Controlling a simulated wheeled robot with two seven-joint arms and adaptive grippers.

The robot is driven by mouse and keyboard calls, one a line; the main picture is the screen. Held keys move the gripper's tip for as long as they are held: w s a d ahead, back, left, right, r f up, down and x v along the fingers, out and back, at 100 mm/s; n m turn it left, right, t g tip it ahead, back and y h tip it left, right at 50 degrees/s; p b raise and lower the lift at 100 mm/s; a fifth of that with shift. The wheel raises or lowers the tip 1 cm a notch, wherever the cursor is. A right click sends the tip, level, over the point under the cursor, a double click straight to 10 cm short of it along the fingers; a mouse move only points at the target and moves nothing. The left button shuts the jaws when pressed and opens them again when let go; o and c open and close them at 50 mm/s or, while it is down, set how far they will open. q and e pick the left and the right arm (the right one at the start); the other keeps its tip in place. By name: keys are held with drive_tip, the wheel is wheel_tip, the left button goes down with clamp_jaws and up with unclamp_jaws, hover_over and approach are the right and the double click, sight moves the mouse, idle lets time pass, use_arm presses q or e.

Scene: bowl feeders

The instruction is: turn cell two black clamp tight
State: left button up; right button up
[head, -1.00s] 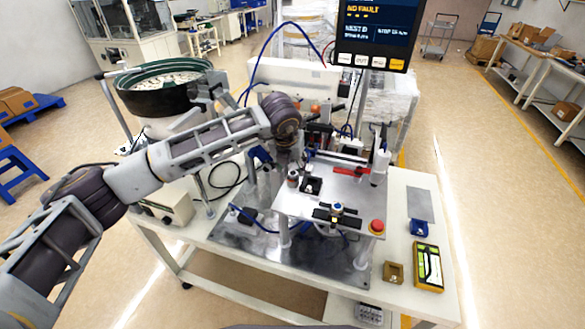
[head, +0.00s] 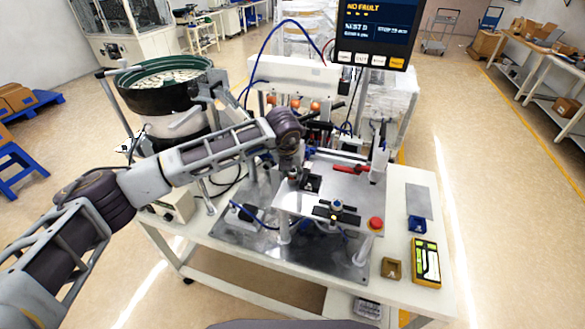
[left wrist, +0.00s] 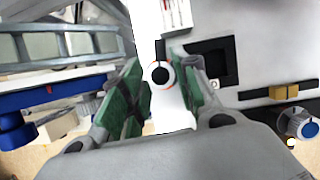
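A small round black knob with a white and red ring (left wrist: 160,73) shows in the left wrist view; I take it for the black clamp. My left gripper (left wrist: 156,92) is open, with its green-padded fingers on either side of the knob. I cannot tell whether the pads touch it. In the head view, my left gripper (head: 292,165) points down over the left back part of the raised metal plate (head: 350,190). The knob is small there, just under the gripper and partly hidden. My right gripper is not in view.
A black block (head: 311,182) stands close right of the gripper. A second knob unit (head: 337,207), a red button (head: 375,223) and a red-handled part (head: 350,169) are on the plate. A bowl feeder (head: 160,95) stands left. A screen (head: 376,35) reads "NO FAULT".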

use_arm(q)
drive_tip(key=c, duration=0.5)
drive_tip(key=shift+o, duration=0.2)
